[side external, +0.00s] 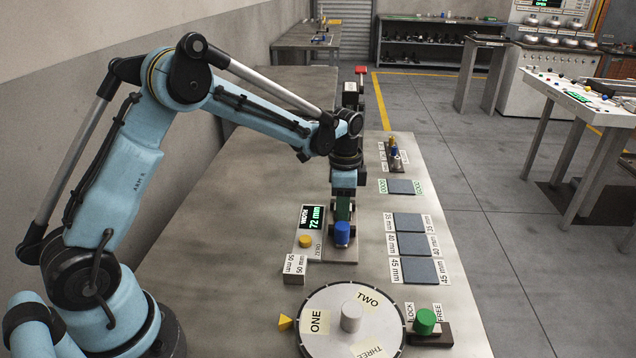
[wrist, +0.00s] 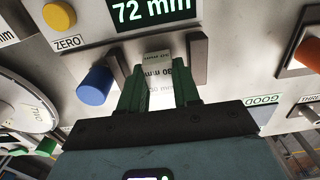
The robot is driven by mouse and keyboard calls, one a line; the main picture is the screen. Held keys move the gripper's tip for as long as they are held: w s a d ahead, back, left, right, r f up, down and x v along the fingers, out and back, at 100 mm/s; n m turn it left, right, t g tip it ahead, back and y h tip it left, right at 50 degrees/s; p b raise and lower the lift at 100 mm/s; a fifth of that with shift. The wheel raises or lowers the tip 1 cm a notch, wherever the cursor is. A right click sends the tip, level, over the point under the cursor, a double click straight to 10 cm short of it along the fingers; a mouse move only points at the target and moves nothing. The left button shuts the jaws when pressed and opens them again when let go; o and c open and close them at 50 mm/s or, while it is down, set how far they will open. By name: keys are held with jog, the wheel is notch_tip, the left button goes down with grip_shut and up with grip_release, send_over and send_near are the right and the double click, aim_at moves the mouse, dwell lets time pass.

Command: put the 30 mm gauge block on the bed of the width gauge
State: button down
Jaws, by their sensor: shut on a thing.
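My gripper (wrist: 160,88) has green fingers shut on the 30 mm gauge block (wrist: 158,73), a pale block marked "30 mm" in the wrist view. The width gauge (wrist: 222,20) has a display (wrist: 153,10) reading 72 mm, a yellow ZERO button (wrist: 59,15) and a blue knob (wrist: 95,85). The block is at the gauge, near its grey upright jaw (wrist: 197,62). I cannot tell whether it touches the bed. In the side view my gripper (side external: 343,208) points down over the gauge (side external: 325,253), behind the blue knob; the block is hidden there.
A 50 mm block (side external: 294,268) stands at the gauge's near left. A round dial table (side external: 320,345) with a white knob is in front, beside a green knob (side external: 425,321). Dark pads (side external: 412,244) marked 35, 40 and 45 mm lie to the right.

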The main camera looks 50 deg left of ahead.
jog(key=shift+f, duration=0.35)
jog(key=shift+f, duration=0.1)
jog(key=c, duration=1.1)
grip_release()
notch_tip(320, 180, up, 12)
jog(key=s+d+r+n+t, duration=0.2)
jog(key=s+r+n+t, duration=0.2)
jog(key=s, duration=0.6)
jog(key=s+d+f+n+t, duration=0.1)
jog(key=s+f+n+t, duration=0.2)
jog(key=s+n, duration=0.2)
jog(key=shift+s+d+f, duration=0.2)
jog(key=shift+s+d, duration=0.15)
jog(key=shift+s, duration=1.4)
